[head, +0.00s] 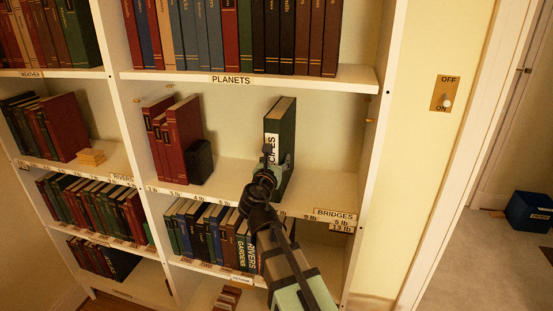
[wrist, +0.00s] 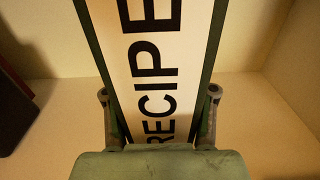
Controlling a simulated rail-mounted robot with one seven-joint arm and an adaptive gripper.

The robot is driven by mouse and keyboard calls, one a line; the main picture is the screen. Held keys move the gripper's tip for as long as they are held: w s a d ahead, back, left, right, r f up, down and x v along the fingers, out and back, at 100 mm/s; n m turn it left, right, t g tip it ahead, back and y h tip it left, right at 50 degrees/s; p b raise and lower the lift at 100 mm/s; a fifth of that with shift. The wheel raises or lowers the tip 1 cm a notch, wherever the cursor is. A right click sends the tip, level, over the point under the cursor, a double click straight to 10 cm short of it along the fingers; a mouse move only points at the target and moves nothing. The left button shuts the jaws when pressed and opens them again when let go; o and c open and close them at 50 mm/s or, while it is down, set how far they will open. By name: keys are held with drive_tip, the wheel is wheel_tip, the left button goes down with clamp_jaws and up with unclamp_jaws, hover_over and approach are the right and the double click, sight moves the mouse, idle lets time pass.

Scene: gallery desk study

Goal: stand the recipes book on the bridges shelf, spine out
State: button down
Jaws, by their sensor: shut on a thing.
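The recipes book (head: 284,125) is dark green with a white spine label. It stands upright in the bridges shelf (head: 228,178), its lettered spine facing out. My gripper (head: 275,163) is shut on it from the front, low on the spine. In the wrist view the book's label (wrist: 150,60) fills the middle, with one finger on each side of the spine. The book's lower end is partly hidden by my gripper, and I cannot tell whether it touches the shelf board. The BRIDGES label (head: 335,215) is on the shelf's front edge at the right.
Red books (head: 183,130) and a dark block (head: 199,162) stand at the left of the same shelf, apart from the recipes book. Bare board lies on both sides of it. The planets shelf (head: 300,79) is above; a shelf of books (head: 210,228) is below.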

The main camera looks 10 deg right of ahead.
idle(0.3)
drive_tip(key=shift+c, duration=1.2)
unclamp_jaws()
drive_tip(key=shift+f, duration=0.1)
drive_tip(key=shift+s, duration=0.1)
drive_tip(key=b+v, duration=0.5)
drive_tip(key=v, duration=0.6)
drive_tip(key=shift+s+a, duration=0.25)
drive_tip(key=shift+s, duration=0.1)
